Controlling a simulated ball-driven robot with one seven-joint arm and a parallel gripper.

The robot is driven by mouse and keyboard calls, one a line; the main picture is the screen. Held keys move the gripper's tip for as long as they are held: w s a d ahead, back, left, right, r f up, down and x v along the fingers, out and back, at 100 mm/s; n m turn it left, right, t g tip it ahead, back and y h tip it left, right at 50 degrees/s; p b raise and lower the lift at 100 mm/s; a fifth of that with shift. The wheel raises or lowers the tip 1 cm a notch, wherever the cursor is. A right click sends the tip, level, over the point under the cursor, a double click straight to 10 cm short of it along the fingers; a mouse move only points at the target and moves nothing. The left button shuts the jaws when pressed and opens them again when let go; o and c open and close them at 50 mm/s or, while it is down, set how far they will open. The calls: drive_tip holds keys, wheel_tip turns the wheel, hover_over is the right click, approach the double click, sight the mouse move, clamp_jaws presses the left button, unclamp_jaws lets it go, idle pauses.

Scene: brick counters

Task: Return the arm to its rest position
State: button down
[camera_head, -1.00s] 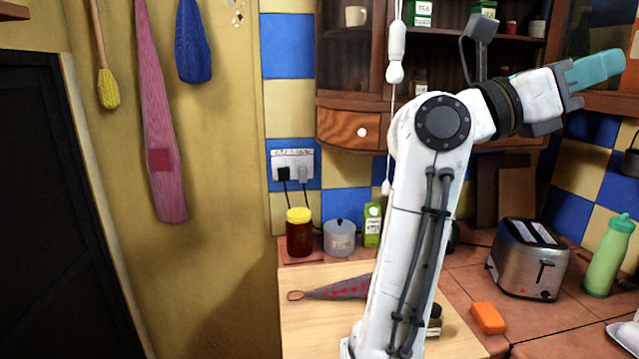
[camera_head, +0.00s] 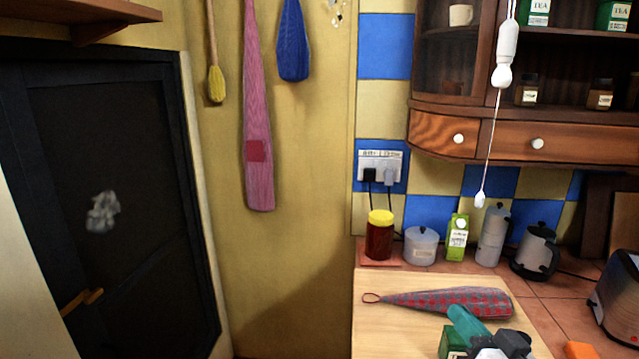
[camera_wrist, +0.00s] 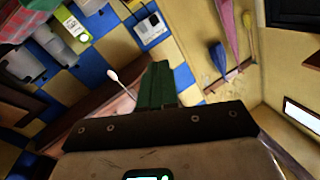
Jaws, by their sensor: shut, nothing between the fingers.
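My gripper (camera_head: 466,323) is at the bottom of the head view, low at the right of centre. Its teal fingers point up and to the left, in front of the wooden board. The white and dark wrist part (camera_head: 500,345) runs off the bottom edge, so most of my arm is hidden. In the wrist view the green fingers (camera_wrist: 162,86) are together with nothing between them.
A green box (camera_head: 452,343) shows close beside my fingers. A yellow-lidded jar (camera_head: 380,237), a lidded pot (camera_head: 421,246) and a carton (camera_head: 458,238) stand behind. A pull cord (camera_head: 490,140) hangs at the cabinet.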

drive_tip(key=s+d+f+n+g+h, duration=0.1)
drive_tip(key=s+f+g, duration=0.3)
drive_tip(key=s+f, duration=0.45)
drive_tip(key=s+d+f+g+h, duration=0.1)
drive_tip(key=s+f+g, duration=0.4)
drive_tip(key=f, duration=0.6)
drive_tip(key=s+d+f+g, duration=0.1)
drive_tip(key=s+f+g, duration=0.3)
drive_tip(key=s, duration=0.6)
drive_tip(key=s+f+g+h, duration=0.1)
drive_tip(key=s+f+g, duration=0.2)
drive_tip(key=s, duration=0.7)
wheel_tip(320, 180, down, 2)
drive_tip(key=shift+s+d+f+g, duration=0.1)
drive_tip(key=shift+s+d+g, duration=0.25)
drive_tip(key=shift+s+g, duration=0.05)
